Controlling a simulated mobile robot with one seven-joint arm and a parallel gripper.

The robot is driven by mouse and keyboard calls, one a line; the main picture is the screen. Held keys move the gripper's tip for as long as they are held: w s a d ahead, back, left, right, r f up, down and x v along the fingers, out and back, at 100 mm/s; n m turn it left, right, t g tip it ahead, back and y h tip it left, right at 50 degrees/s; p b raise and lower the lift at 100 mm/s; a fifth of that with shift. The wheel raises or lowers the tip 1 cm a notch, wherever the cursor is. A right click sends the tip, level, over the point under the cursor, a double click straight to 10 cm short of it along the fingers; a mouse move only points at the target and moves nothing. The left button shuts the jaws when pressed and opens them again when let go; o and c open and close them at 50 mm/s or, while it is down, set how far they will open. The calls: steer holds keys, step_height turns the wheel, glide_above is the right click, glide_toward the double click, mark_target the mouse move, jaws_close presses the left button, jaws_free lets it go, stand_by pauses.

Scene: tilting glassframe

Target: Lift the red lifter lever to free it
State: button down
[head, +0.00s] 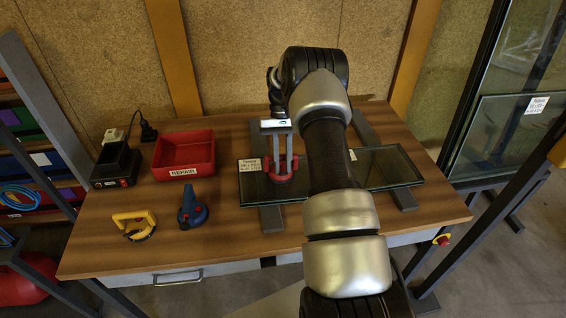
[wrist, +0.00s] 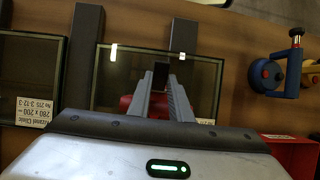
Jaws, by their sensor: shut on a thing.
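The red lifter (head: 281,177) rests on the dark-edged glass pane (head: 405,167) on the table. It shows as red parts around my fingertips in the head view. My gripper (head: 279,168) points down at it with its fingers shut on it. In the wrist view, my fingers (wrist: 162,78) have a dark piece between their tips, and a red part of the lifter (wrist: 126,102) shows to their left. The fingers and gripper body hide most of the lifter, and I cannot make out the lever's angle.
Grey bars (head: 271,217) lie under the pane. To the left stand a red bin (head: 185,171) labelled REPAIR, a black box (head: 115,168), a yellow-handled tool (head: 134,224) and a blue tool (head: 193,208).

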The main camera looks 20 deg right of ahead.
mark_target(282, 165)
steer(key=shift+w, duration=0.1)
stand_by(0.5)
steer(key=c, duration=1.6)
jaws_free()
steer(key=p+v, duration=0.4)
steer(key=v, duration=0.8)
steer(key=shift+w+d+f, duration=0.1)
